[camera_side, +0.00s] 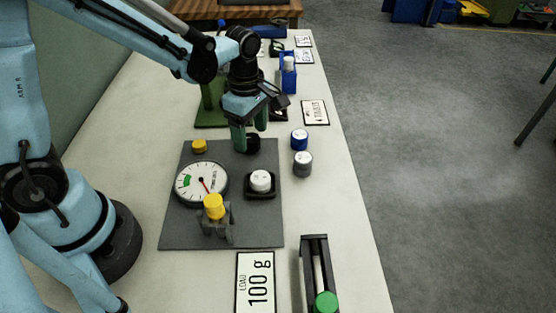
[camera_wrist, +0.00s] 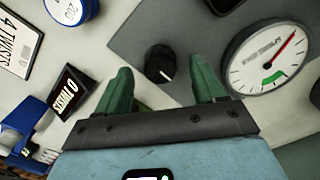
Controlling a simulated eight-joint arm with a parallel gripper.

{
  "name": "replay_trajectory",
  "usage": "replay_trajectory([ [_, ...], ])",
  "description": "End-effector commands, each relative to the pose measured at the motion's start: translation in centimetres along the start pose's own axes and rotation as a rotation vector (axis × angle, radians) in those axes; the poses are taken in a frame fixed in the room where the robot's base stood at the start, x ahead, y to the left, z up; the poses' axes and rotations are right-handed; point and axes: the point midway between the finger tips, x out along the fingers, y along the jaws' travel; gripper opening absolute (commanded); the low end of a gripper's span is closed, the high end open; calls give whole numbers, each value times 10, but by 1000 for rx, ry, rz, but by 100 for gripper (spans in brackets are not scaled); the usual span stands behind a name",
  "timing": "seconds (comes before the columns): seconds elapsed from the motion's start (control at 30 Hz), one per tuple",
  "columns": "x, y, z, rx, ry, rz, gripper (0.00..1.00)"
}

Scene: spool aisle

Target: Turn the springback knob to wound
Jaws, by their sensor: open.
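The black round knob (camera_side: 254,144) stands at the far right corner of a grey panel (camera_side: 180,232). It also shows in the wrist view (camera_wrist: 159,60), with a white pointer line towards the lower right. I cannot read any wound mark beside it. My gripper (camera_side: 250,131) is open, with green fingers pointing down just at the knob. In the wrist view the knob shows between the fingertips (camera_wrist: 161,66), with gaps on both sides; I cannot tell whether they are level with it. The round gauge (camera_side: 190,194) has a red needle pointing away from its green band.
The panel also bears a white-capped knob (camera_side: 261,181), a yellow knob (camera_side: 200,146) and a yellow-topped clamp (camera_side: 213,207). Blue (camera_side: 299,136) and grey (camera_side: 303,158) cylinders stand right of it. A "100 g" card (camera_side: 256,283) and a green-ended black holder (camera_side: 315,270) lie in front.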

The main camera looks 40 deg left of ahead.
Motion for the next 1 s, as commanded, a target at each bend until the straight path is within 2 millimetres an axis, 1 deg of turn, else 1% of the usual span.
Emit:
replay_trajectory([
  [0.1,10,0,0,0,0,0,69],
  [0.2,15,0,0,0,0,0,69],
  [0.53,17,0,0,0,0,0,69],
  [0.57,17,0,0,0,0,0,66],
  [0.9,17,0,0,0,0,0,14],
  [1.0,17,0,0,2,0,0,13],
])
